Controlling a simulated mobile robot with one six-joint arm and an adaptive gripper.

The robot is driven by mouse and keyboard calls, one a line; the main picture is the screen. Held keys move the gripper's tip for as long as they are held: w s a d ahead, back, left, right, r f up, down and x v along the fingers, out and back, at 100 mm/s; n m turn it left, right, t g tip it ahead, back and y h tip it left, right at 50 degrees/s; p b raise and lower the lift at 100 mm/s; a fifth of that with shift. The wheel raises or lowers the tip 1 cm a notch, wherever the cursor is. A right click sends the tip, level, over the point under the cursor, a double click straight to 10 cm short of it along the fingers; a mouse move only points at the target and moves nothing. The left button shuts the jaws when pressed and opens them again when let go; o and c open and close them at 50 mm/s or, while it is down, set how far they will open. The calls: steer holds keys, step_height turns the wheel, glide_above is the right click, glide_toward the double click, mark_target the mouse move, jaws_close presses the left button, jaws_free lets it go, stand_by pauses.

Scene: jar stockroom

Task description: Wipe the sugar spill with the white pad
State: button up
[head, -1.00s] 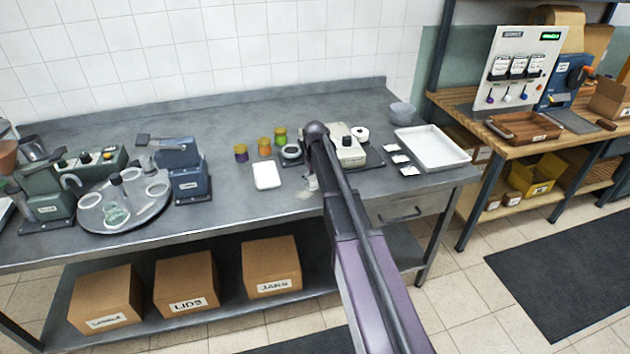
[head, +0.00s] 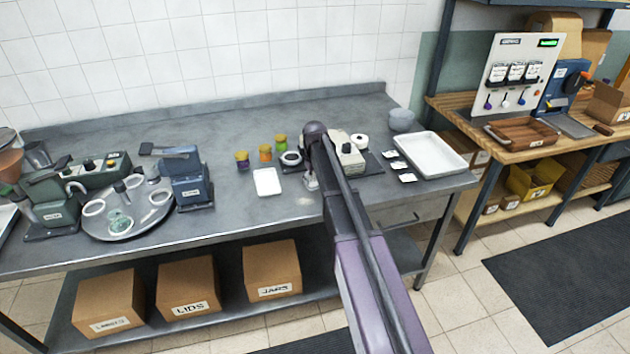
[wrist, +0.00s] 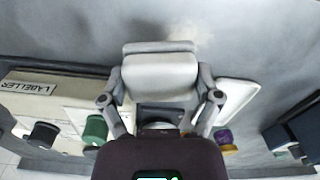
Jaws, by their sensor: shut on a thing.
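My gripper (wrist: 160,95) is shut on a pale, block-shaped pad (wrist: 160,75), seen between its fingers in the wrist view. In the head view my gripper (head: 311,184) is low over the steel bench, and my arm partly hides it. The sugar spill (head: 304,202) is a faint pale patch on the bench, just in front of the gripper. A faint light patch, likely the spill, also shows in the wrist view (wrist: 185,31). I cannot tell whether the pad touches the bench.
A small white tray (head: 267,182) lies left of the gripper. Several lidded jars (head: 265,153) stand behind it. The labeller (head: 347,155) is close behind and right. A scale-like round tray (head: 122,212) is farther left. Bare bench lies left of the spill.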

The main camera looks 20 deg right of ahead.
steer(key=shift+r+p, duration=1.15)
steer(key=shift+r, duration=0.2)
steer(key=shift+a+f+b, duration=0.2)
steer(key=shift+f+b, duration=0.1)
steer(key=shift+d+f, duration=0.25)
steer(key=shift+b, duration=0.3)
